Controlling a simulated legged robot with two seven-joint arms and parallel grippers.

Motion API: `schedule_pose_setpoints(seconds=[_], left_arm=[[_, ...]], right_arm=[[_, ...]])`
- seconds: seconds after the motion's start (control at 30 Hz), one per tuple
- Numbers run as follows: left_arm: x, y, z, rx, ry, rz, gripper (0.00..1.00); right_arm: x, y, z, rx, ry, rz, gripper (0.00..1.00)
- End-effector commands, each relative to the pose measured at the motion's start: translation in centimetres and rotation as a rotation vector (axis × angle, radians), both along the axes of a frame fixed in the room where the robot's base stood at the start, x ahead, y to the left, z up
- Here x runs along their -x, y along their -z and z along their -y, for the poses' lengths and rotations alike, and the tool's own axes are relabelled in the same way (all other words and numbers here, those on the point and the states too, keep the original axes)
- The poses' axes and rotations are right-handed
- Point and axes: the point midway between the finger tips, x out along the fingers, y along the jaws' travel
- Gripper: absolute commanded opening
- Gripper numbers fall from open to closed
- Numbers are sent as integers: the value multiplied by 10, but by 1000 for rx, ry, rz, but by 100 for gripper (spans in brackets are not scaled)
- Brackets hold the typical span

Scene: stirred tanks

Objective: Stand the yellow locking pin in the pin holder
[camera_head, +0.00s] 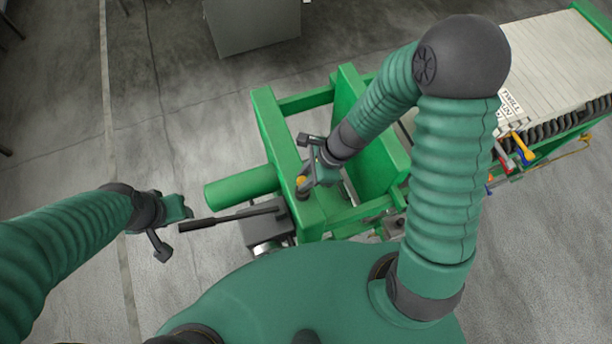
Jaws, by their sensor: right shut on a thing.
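The yellow locking pin (301,181) shows only as a small yellow end at the tip of my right gripper (304,184). That gripper is shut on it, over the near left part of the green frame (277,138). A small dark shape surrounds the yellow end; I cannot tell whether it is the pin holder or my fingertips. Most of the pin is hidden, so I cannot tell whether it is upright. My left gripper (186,212) is off to the left, near the end of a black lever (228,218); its fingers are too small to judge.
A green cylinder (240,188) sticks out left of the frame. A dark metal block (262,228) sits below it, beside the lever. A stack of pale plates (560,55) with coloured handles stands at the right. The floor at the left is open.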

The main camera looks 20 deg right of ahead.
Motion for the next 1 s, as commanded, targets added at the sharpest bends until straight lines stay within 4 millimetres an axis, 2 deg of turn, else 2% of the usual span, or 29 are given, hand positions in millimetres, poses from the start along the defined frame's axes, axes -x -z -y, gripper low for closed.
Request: schedule_pose_setpoints(seconds=[0.1, 0.13, 0.3, 0.33, 0.67, 0.77, 1.0], left_arm=[[0, 0, 0, 0, -1, 0, 47], [0, 0, 0, 0, -1, 0, 47], [0, 0, 0, 0, -1, 0, 47], [0, 0, 0, 0, 0, 0, 47], [0, -2, 0, 0, 0, 0, 47], [0, -5, 0, 0, 0, 0, 47], [0, -14, 0, 0, 0, 0, 47]], right_arm=[[0, 0, 1, -3, -1, 0, 0], [0, 0, 1, -3, -2, -1, 27], [0, 0, 2, -5, -2, 0, 49], [0, 0, 2, -5, -2, -1, 51], [0, -4, 1, -4, -3, 0, 51], [1, -17, 6, -3, -3, 4, 51], [7, -76, 37, -3, -2, 7, 51]])
